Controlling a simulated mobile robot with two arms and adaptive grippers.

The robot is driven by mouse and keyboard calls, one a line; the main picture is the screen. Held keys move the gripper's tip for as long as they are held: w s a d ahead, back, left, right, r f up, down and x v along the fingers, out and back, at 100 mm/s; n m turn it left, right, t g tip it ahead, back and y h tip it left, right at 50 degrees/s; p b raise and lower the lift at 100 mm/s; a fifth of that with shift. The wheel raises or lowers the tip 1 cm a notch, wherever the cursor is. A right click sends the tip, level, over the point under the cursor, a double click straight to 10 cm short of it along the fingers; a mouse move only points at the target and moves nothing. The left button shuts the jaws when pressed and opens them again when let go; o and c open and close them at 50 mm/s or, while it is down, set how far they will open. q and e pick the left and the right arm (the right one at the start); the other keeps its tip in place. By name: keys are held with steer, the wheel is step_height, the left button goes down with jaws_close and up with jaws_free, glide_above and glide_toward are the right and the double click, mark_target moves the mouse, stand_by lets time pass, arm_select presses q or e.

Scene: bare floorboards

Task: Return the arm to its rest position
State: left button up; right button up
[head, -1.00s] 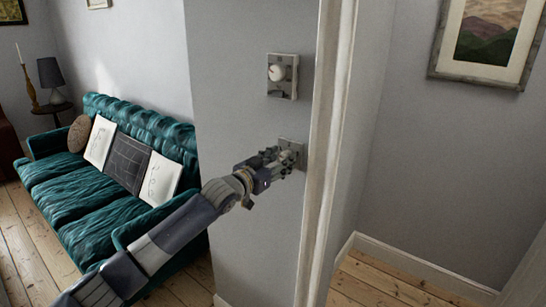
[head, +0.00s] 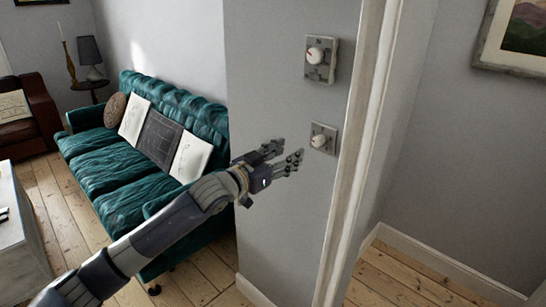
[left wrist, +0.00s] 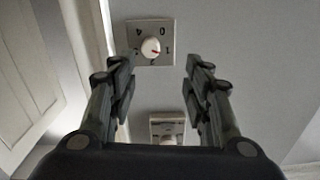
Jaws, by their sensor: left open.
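My left gripper (head: 288,152) is in front of the grey wall, left of the lower wall dial (head: 320,142). Its fingers are apart with nothing between them, and a gap shows between them and the dial. In the left wrist view the open fingers (left wrist: 160,66) frame a numbered dial with a red mark (left wrist: 151,47). A second plate (left wrist: 167,128) shows partly behind the gripper; I cannot tell which dial is which there. My right gripper is not in view.
A white door frame (head: 362,150) stands just right of the dials. A teal sofa (head: 110,172) with cushions is behind my left arm. A white table (head: 18,235) is at the far left. Bare floorboards (head: 75,215) lie between table and sofa.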

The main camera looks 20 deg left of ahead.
arm_select(q)
steer(key=shift+s, duration=0.75)
steer(key=shift+a, duration=0.2)
